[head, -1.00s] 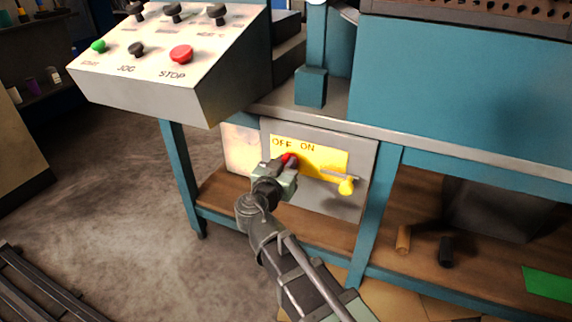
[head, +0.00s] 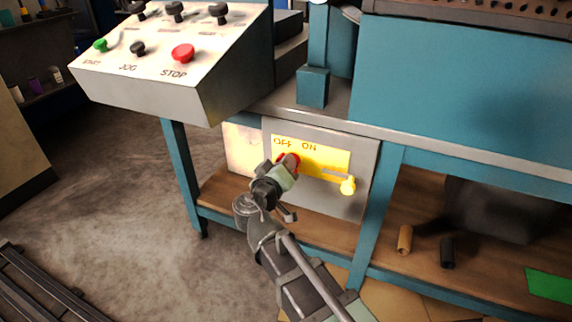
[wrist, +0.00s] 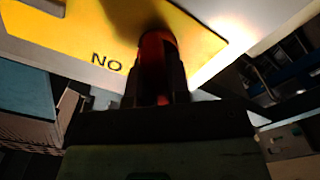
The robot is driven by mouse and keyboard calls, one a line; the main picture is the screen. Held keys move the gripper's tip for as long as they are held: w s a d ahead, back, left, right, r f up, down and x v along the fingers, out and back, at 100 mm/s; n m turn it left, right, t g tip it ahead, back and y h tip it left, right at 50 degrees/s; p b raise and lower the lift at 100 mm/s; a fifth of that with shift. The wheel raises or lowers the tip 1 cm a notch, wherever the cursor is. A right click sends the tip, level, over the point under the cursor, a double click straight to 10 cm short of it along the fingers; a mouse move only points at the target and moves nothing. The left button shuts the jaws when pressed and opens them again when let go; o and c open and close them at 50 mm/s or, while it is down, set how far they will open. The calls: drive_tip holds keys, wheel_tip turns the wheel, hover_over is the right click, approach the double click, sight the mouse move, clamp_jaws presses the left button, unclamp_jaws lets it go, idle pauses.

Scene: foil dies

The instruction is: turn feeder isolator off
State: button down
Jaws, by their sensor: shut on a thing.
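The feeder isolator is a grey box (head: 360,150) under the bench, with a yellow plate (head: 330,160) lettered OFF and ON. Its red handle (head: 281,157) sits below the lettering, largely hidden behind my gripper (head: 287,164) in the head view. In the wrist view the red handle (wrist: 157,48) stands between the two dark fingers of my gripper (wrist: 158,82), which are shut on it. The ON lettering appears upside down there, and OFF is out of sight. Which mark the handle points to cannot be told.
The control console (head: 230,95) overhangs at upper left. Bench legs (head: 372,215) flank the box. A tan cylinder (head: 404,240) and a black one (head: 447,253) stand on the lower shelf.

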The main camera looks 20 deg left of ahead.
drive_tip(key=n, duration=0.4)
drive_tip(key=shift+a+f, duration=0.1)
drive_tip(key=shift+f, duration=0.1)
drive_tip(key=n, duration=0.5)
drive_tip(key=shift+f+b, duration=0.15)
drive_tip(key=shift+b, duration=0.15)
drive_tip(key=shift+n, duration=0.4)
drive_tip(key=c, duration=1.1)
unclamp_jaws()
drive_tip(key=shift+a, duration=0.1)
drive_tip(key=s, duration=0.3)
drive_tip(key=s+a, duration=0.1)
drive_tip(key=s, duration=0.6)
drive_tip(key=shift+s+a, duration=0.15)
drive_tip(key=shift+s, duration=0.2)
